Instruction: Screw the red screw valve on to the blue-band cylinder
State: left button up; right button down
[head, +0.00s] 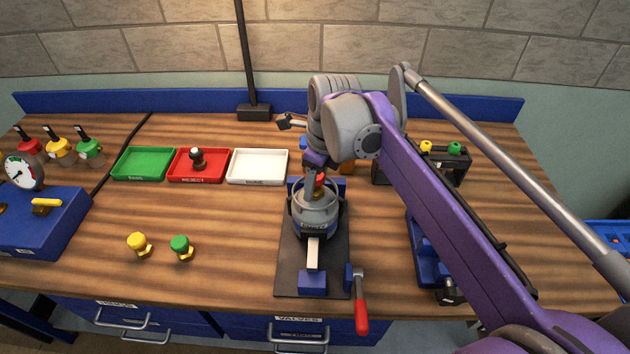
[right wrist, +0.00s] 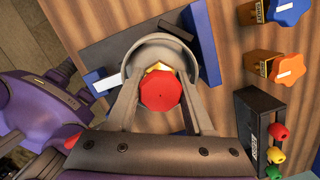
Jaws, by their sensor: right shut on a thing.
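The grey cylinder (head: 316,222) stands upright in a clamp on a dark plate at the middle of the table. I cannot make out a blue band on it. The red screw valve (right wrist: 161,91) is between the two fingers of my right gripper (right wrist: 160,98), which is shut on it. Its brass part shows just behind the red knob, inside the cylinder's grey collar (right wrist: 150,45). In the head view, the red valve (head: 320,181) is at the cylinder's top, partly hidden by my gripper. I cannot tell how deep it sits. My left gripper is not in view.
A yellow valve (head: 138,243) and a green valve (head: 181,247) stand on the left of the table. Green (head: 143,164), red (head: 183,179) and white (head: 258,167) trays are behind. A red-handled lever (head: 361,315) is at the front edge. A valve rack (right wrist: 250,115) is at the right.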

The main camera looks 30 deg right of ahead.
jog(key=m, duration=0.5)
jog(key=shift+h, duration=0.4)
jog(key=shift+c, duration=1)
grip_release()
